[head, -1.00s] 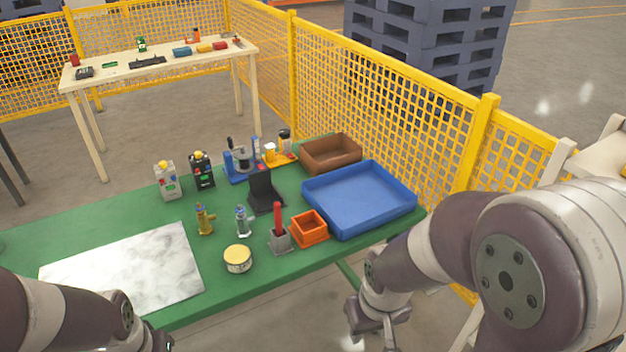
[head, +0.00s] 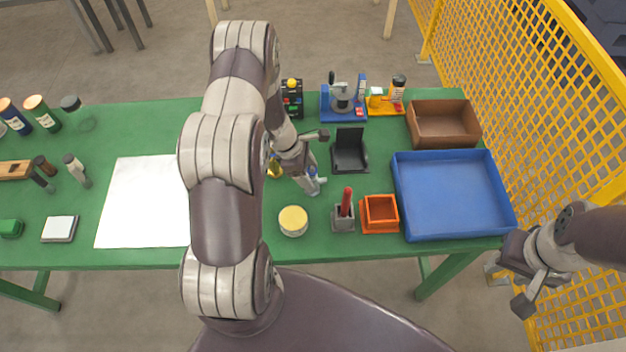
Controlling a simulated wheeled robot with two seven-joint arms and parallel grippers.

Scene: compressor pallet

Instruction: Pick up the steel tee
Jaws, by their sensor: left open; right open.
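The steel tee (head: 314,181) is a small silver fitting standing on the green table (head: 343,230), right of the brass fitting (head: 275,169). My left gripper (head: 317,161) is open just above and behind the tee in the picture, with one finger close beside it or overlapping it. Whether they touch I cannot tell. My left arm hides part of the table and partly covers the brass fitting. My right gripper (head: 510,287) is open and empty off the table's front right edge, away from the tee.
A yellow-lidded tin (head: 293,221), a grey holder with a red handle (head: 344,215) and an orange bin (head: 380,214) stand in front. A black stand (head: 349,150) is close right of my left gripper. A blue tray (head: 455,195) and brown box (head: 443,123) are farther right.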

